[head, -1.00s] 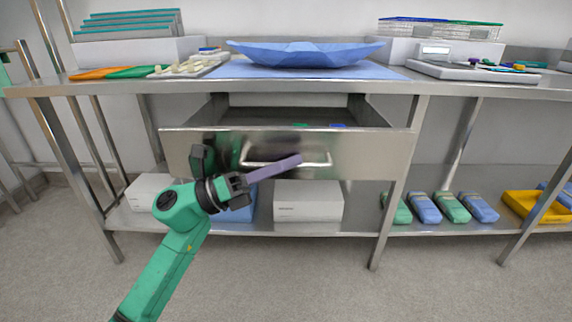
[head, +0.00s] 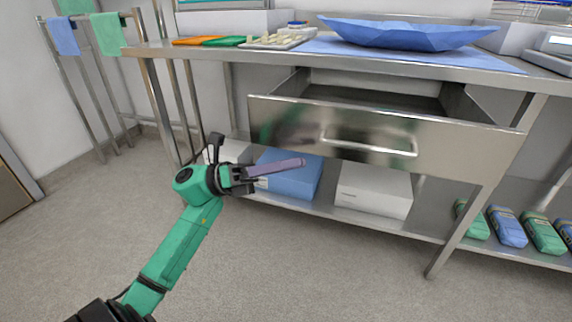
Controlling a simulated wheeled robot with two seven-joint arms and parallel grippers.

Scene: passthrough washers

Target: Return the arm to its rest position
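My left arm (head: 185,235) is green and reaches up from the lower left in the head view. My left gripper (head: 247,176) is dark and is in front of the lower shelf, left of the drawer handle. A long flat mauve bar (head: 278,168) sticks out from its jaws to the right, and the gripper appears shut on it. The bar is in front of the blue box and looks apart from the drawer. My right gripper is not in view.
An open steel drawer (head: 290,124) juts out under the steel table (head: 219,52). A blue box (head: 292,182), a white box (head: 374,189) and several green and blue packs are on the lower shelf. A blue wrap (head: 410,35) lies on top.

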